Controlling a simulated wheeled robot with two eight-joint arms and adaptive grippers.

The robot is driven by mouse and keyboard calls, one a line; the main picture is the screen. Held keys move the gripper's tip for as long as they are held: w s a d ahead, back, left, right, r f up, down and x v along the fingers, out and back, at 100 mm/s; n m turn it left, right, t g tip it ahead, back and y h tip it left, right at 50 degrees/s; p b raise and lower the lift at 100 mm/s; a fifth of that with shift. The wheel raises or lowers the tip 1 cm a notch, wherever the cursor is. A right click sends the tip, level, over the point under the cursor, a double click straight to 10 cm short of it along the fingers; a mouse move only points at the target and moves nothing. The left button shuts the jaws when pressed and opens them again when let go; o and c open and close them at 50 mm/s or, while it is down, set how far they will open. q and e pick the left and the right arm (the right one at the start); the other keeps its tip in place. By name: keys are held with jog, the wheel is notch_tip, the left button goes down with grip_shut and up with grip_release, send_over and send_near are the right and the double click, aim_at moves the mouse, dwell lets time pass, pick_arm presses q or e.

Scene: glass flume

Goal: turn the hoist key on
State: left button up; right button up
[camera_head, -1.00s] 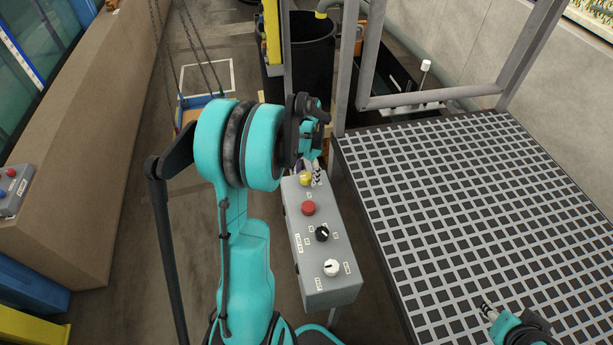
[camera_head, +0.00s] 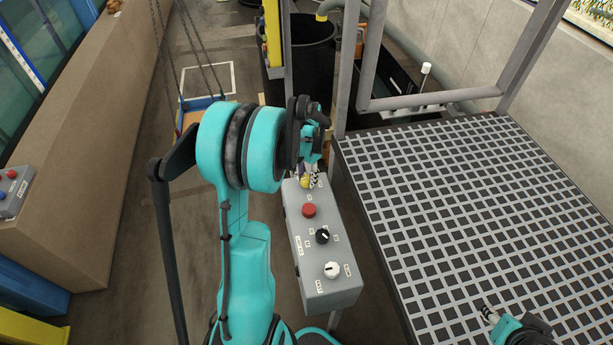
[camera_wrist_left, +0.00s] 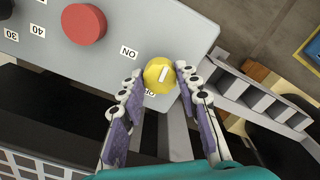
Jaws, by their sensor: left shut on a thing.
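The hoist key is a round yellow knob (camera_wrist_left: 159,75) with a white mark, at the far end of the grey control box (camera_head: 330,291). In the head view the knob (camera_head: 305,182) is partly covered by my left gripper (camera_head: 310,177). In the left wrist view my left gripper (camera_wrist_left: 158,79) is shut on the knob, one finger on each side. An ON label (camera_wrist_left: 128,52) sits up and left of the knob; another label (camera_wrist_left: 150,93) below it is partly hidden. The white mark runs slanted, near upright in that view. My right gripper (camera_head: 488,313) is low right, over the grating.
The box also carries a red button (camera_head: 309,210), a black knob (camera_head: 322,234) and a white knob (camera_head: 331,269). A dark grating platform (camera_head: 470,210) lies to the right, with a grey post beside the box. A chain-hung load (camera_head: 190,112) is at the back left.

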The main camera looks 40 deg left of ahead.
aim_at(307, 178)
pick_arm(q)
jog(key=n, duration=0.8)
jog(key=shift+n, duration=0.3)
jog(key=n, duration=0.4)
jog(key=shift+n, duration=2.2)
jog(key=shift+o, duration=0.2)
jog(key=o, duration=1.1)
notch_tip(307, 178, up, 12)
